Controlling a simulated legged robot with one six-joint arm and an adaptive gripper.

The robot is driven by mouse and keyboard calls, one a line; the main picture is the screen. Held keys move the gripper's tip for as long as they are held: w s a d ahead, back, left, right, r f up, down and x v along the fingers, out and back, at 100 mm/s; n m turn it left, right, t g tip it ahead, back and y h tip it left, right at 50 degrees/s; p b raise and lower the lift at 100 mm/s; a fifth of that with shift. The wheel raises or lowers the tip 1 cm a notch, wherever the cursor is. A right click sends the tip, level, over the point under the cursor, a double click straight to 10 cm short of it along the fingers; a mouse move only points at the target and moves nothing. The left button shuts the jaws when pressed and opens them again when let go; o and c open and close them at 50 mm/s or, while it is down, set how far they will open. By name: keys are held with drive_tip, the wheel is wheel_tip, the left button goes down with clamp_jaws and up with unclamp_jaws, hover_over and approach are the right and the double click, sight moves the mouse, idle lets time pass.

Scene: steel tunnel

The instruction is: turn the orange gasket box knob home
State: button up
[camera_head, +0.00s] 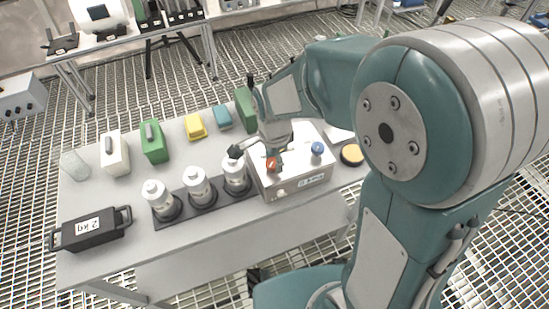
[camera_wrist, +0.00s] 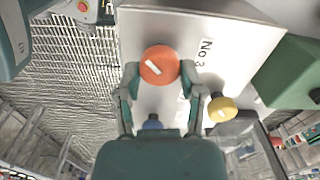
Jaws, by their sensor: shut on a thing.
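The orange knob (camera_wrist: 160,65) is a round disc with a white mark. It stands on the light metal gasket box (camera_wrist: 145,22), which bears a "No 3" label in the wrist view. My gripper (camera_wrist: 159,75) has one finger on each side of the knob and is shut on it. In the head view the box (camera_head: 300,185) sits on the right part of the table, with my gripper (camera_head: 268,150) over it and partly hiding the orange knob (camera_head: 271,164). A blue knob (camera_head: 317,149) stands to the right on the box; my gripper partly hides it in the wrist view (camera_wrist: 152,122).
Left of the box, several white canisters (camera_head: 198,184) stand in a black rack. A black 2 kg case (camera_head: 90,229) lies at front left. White, green, yellow and teal boxes line the table's back. A yellow-topped round object (camera_head: 352,154) is at right. The front table strip is bare.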

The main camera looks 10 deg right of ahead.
sight(272, 161)
drive_tip(key=shift+s+f, duration=0.15)
drive_tip(key=shift+s, duration=0.05)
drive_tip(key=o, duration=1.2)
drive_tip(key=shift+c, duration=0.2)
drive_tip(key=shift+w+a, duration=0.1)
drive_tip(key=shift+a, duration=0.1)
drive_tip(key=shift+w+d+r, duration=0.1)
drive_tip(key=shift+r, duration=0.15)
wheel_tip(272, 161, up, 12)
drive_tip(key=shift+f, duration=0.2)
